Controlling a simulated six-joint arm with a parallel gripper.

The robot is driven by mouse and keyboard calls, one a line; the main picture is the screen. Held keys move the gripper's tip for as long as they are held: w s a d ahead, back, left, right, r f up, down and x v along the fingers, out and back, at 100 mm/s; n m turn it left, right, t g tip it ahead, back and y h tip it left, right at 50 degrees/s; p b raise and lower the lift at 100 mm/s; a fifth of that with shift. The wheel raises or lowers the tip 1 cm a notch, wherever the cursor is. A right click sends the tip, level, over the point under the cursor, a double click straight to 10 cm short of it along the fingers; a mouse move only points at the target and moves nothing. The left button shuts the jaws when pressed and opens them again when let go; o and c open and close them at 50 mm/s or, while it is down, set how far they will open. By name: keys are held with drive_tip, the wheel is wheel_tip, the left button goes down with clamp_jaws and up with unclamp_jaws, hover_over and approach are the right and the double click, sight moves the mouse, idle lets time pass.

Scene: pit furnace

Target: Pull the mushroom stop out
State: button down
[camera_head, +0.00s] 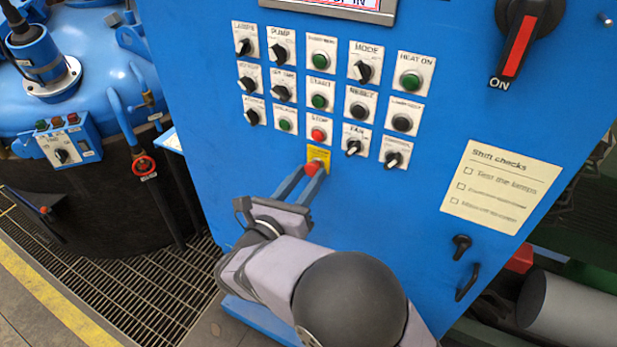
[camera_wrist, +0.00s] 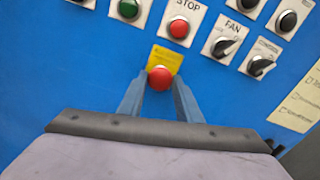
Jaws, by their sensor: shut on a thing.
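The red mushroom stop (camera_head: 314,168) sits on a yellow plate (camera_head: 319,153) at the bottom of the button rows on the blue cabinet. It also shows in the wrist view as a round red head (camera_wrist: 160,77), below its yellow plate (camera_wrist: 166,58). My gripper (camera_head: 309,176) reaches up to it from below. Its two blue-grey fingers are shut on the mushroom stop, one on each side in the wrist view (camera_wrist: 160,84). The fingertips partly hide the sides of the head, and I cannot tell how far the head stands out.
The red stop button (camera_head: 319,134) and the fan switch (camera_head: 353,146) are close above the mushroom stop. Other labelled switches fill the rows above. A paper checklist (camera_head: 501,186) is on the right. A latch and handle (camera_head: 467,283) stick out lower right. The blue panel left of my gripper is bare.

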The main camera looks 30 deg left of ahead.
drive_tip(key=c, duration=1.3)
unclamp_jaws()
drive_tip(key=shift+s, duration=0.15)
drive_tip(key=shift+o, duration=0.2)
drive_tip(key=s+b, duration=0.3)
drive_tip(key=s, duration=0.4)
drive_tip(key=shift+s, duration=0.2)
